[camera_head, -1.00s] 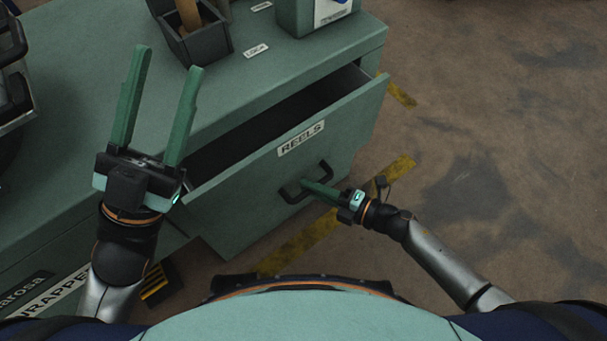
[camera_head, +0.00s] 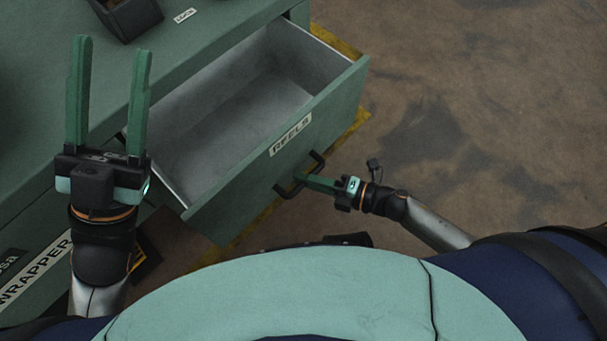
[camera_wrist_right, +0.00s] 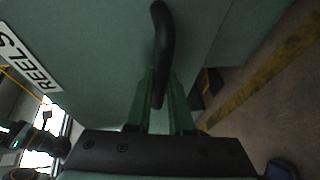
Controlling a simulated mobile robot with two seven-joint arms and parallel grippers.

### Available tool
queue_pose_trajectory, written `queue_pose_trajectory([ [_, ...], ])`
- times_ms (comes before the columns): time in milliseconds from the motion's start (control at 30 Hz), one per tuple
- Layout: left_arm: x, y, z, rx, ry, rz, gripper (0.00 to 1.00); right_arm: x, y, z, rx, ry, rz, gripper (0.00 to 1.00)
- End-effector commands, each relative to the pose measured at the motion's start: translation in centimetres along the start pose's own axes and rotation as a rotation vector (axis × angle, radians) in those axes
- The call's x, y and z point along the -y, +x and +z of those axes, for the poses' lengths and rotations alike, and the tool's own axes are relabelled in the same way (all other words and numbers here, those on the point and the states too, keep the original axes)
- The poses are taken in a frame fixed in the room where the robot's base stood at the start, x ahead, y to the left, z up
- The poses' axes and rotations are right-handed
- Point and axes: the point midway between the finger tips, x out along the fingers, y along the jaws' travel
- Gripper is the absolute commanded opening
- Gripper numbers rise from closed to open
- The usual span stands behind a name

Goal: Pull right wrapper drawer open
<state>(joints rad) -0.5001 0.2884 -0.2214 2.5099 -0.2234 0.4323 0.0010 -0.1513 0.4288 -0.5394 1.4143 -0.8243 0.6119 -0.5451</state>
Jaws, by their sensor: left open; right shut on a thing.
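The green drawer (camera_head: 235,185) with a REELS label stands well out of the cabinet in the head view. Its grey inside shows and looks empty. The black handle (camera_head: 300,176) is on its front, and the handle also shows in the right wrist view (camera_wrist_right: 161,45). My right gripper (camera_head: 306,180) is shut on this handle; in the wrist view its fingers (camera_wrist_right: 160,100) are on either side of the bar. My left gripper (camera_head: 108,45) is open and empty, its fingers pointing up the picture, left of the drawer and over the cabinet.
The green cabinet top (camera_head: 60,120) carries a dark bin (camera_head: 132,15) at the back. A WRAPPER label (camera_head: 38,270) is at the lower left. Brown floor (camera_head: 480,110) with yellow tape lies clear to the right.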

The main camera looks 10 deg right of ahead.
Motion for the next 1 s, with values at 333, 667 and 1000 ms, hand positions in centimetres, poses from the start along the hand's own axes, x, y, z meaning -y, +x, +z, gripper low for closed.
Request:
queue_pose_trajectory([
  [333, 0.0, 0.0, 0.0, 0.0, 0.001, -0.001, 0.5, 0.0, -0.1, 0.1, 0.001, -0.001, 0.0, 0.0],
  [667, 0.0, 0.0, 0.0, -0.001, 0.001, -0.001, 0.5, 0.0, -0.1, 0.0, 0.001, -0.001, 0.0, 0.5],
  [1000, 0.1, 0.3, -0.2, -0.001, 0.003, -0.001, 0.5, 0.0, -1.3, 0.0, 0.001, 0.002, -0.004, 0.5],
])
